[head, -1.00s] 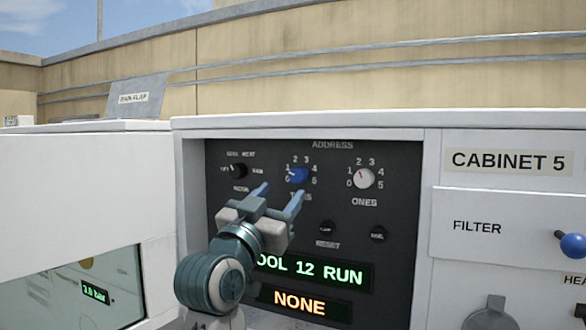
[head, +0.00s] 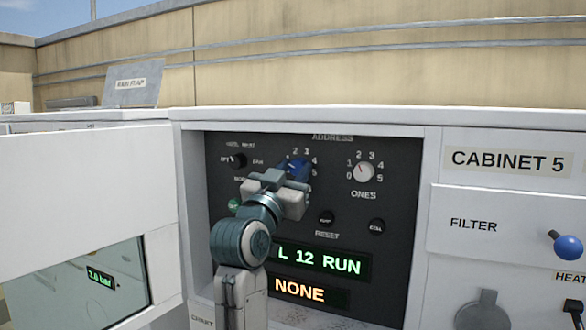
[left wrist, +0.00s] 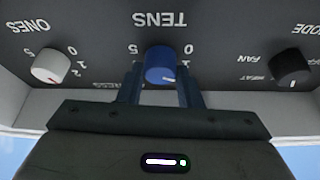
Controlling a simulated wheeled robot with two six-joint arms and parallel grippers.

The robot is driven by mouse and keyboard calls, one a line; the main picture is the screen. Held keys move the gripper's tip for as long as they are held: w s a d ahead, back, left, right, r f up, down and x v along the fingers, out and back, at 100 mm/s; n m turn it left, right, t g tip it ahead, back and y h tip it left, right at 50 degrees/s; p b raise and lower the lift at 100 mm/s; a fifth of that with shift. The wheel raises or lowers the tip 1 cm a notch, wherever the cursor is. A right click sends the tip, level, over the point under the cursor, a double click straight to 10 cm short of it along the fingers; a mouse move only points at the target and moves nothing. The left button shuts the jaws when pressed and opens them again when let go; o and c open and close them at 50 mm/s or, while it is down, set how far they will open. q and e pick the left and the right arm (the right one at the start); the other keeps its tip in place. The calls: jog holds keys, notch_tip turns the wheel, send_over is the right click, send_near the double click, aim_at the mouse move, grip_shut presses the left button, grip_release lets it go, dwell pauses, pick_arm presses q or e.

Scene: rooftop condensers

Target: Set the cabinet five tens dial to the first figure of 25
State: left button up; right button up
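The blue tens dial (head: 298,168) is on the dark panel of cabinet five, with figures around it. My left gripper (head: 295,178) is at this dial, partly covering it and its label. In the left wrist view, which is upside down, my left gripper's fingers (left wrist: 161,80) stand on either side of the blue dial (left wrist: 160,62), very close to it. I cannot tell if they press on it. A white mark shows on the dial's lower edge there; its exact figure is hard to read. My right gripper is not in view.
The ones dial (head: 364,172) is to the right and the black mode dial (head: 237,160) to the left. Black buttons (head: 326,217) and lit displays (head: 318,260) are below. A white door (head: 80,190) stands at the left; a filter drawer (head: 490,225) is at the right.

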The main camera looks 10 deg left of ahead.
pick_arm(q)
jog(key=shift+m+h+b, duration=0.4)
jog(key=shift+m+b, duration=0.2)
jog(key=shift+m, duration=0.1)
jog(key=shift+a+f+m+h+b, duration=0.1)
jog(key=shift+m+h+b, duration=0.3)
jog(key=shift+m+b, duration=0.5)
jog(key=m+g+h+b, duration=0.1)
jog(key=m, duration=0.1)
jog(key=m+b, duration=0.1)
jog(key=m, duration=0.1)
jog(key=shift+a+m+g+h, duration=0.1)
jog(key=shift+m+g+h, duration=0.2)
jog(key=shift+g+h, duration=0.1)
jog(key=m+b, duration=0.1)
jog(key=m+g+h, duration=0.1)
jog(key=m, duration=0.1)
jog(key=shift+r+b, duration=0.25)
jog(key=shift+b, duration=0.15)
jog(key=shift+r+m+g, duration=0.1)
jog(key=shift+m+g, duration=0.3)
jog(key=shift+m, duration=0.3)
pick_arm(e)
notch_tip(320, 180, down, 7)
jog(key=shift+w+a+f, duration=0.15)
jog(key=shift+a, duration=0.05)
pick_arm(q)
jog(key=shift+r, duration=0.1)
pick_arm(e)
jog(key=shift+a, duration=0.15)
